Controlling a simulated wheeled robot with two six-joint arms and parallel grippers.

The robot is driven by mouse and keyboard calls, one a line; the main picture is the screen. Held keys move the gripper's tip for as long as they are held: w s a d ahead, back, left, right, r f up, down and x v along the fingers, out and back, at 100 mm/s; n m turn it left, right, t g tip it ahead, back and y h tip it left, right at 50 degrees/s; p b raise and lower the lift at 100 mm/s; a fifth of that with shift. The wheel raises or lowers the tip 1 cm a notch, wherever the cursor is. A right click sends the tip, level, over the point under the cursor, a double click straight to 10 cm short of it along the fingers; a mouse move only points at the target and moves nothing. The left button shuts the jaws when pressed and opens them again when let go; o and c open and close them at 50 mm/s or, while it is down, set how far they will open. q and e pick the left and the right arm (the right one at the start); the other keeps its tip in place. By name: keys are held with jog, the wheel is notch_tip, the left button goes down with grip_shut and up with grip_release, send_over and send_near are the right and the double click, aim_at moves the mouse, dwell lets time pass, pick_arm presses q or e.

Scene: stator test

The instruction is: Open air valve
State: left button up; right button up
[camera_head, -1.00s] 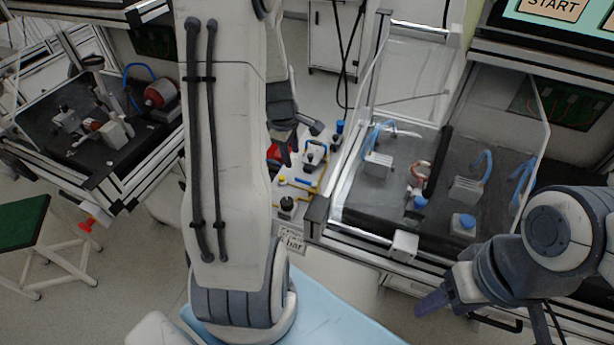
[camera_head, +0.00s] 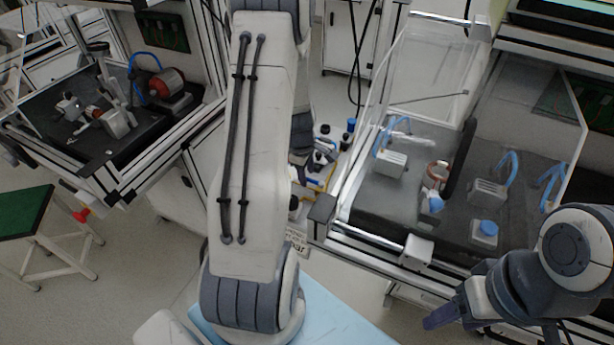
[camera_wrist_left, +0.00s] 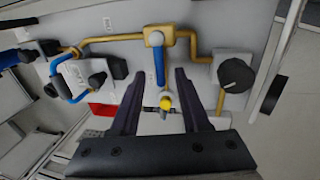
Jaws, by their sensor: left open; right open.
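In the left wrist view, a blue lever handle (camera_wrist_left: 159,66) hangs from a round silver pivot on the yellow air piping (camera_wrist_left: 112,38). It runs along the pipe panel towards me. My left gripper (camera_wrist_left: 160,76) is open, its two dark fingers on either side of the lever in the picture; I cannot tell whether they touch it. A small yellow-tipped part (camera_wrist_left: 165,103) shows between the fingers. In the head view, my left arm hides the left gripper and much of the panel. My right gripper (camera_head: 445,316) is open and empty, low at the right.
A black round knob (camera_wrist_left: 235,75) sits right of the lever, and a blue hose (camera_wrist_left: 62,72) with black fittings sits left. In the head view, a clear-walled test station (camera_head: 420,110) stands to the right of the panel. Another workbench (camera_head: 60,130) stands at the left.

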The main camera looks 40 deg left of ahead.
pick_arm(q)
jog(key=shift+f, duration=0.3)
grip_shut()
